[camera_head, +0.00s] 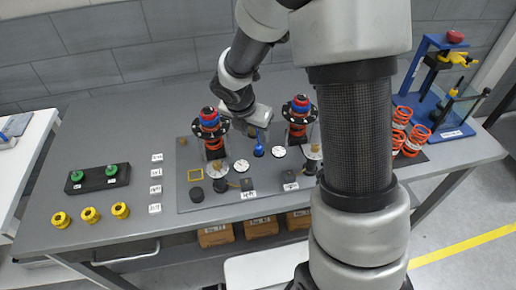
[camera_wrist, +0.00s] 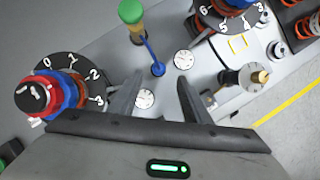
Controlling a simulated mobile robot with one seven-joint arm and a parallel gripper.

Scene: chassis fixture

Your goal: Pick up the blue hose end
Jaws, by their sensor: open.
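The blue hose end (camera_head: 258,151) stands on the grey fixture plate, between the two red-and-blue dial posts. In the wrist view the blue hose end (camera_wrist: 157,69) shows as a blue stem with a round foot, just beyond the fingertips and between their lines. A green-capped piece with a yellowish band adjoins its far end there. My gripper (camera_wrist: 160,80) is open and empty, its two dark fingers apart. In the head view my gripper (camera_head: 260,125) hangs over the plate close above the blue hose end; its fingers are hard to make out.
A dial post stands on each side, the left one (camera_head: 209,123) and the right one (camera_head: 299,108). White round gauges (camera_head: 241,166) lie close by. Orange springs (camera_head: 401,117) and a blue stand (camera_head: 440,70) are at the right. Yellow rings (camera_head: 90,214) lie on clear tabletop at the left.

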